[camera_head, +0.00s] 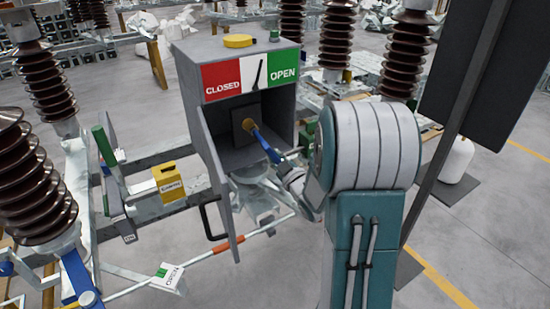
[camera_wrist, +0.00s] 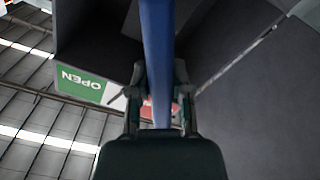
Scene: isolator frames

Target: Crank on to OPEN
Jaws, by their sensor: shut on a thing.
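A grey drive box (camera_head: 245,95) stands in the middle of the head view with its door (camera_head: 216,185) swung open. Its front label is red CLOSED on the left and green OPEN (camera_head: 283,74) on the right, with a black pointer (camera_head: 257,74) on the white strip between, leaning slightly right. A crank with a blue handle (camera_head: 266,147) runs from a brass hub (camera_head: 249,125) inside the box down to the right. My gripper (camera_wrist: 160,95) is shut around the blue handle, which also shows in the wrist view (camera_wrist: 157,50). In the head view the fingertips are small and partly hidden.
A yellow box marked EARTH (camera_head: 168,182) sits on the frame left of the door. A white OPEN tag (camera_head: 168,277) hangs below. Brown ribbed insulators (camera_head: 25,190) stand at left and behind. A dark panel on a post (camera_head: 480,85) stands at right.

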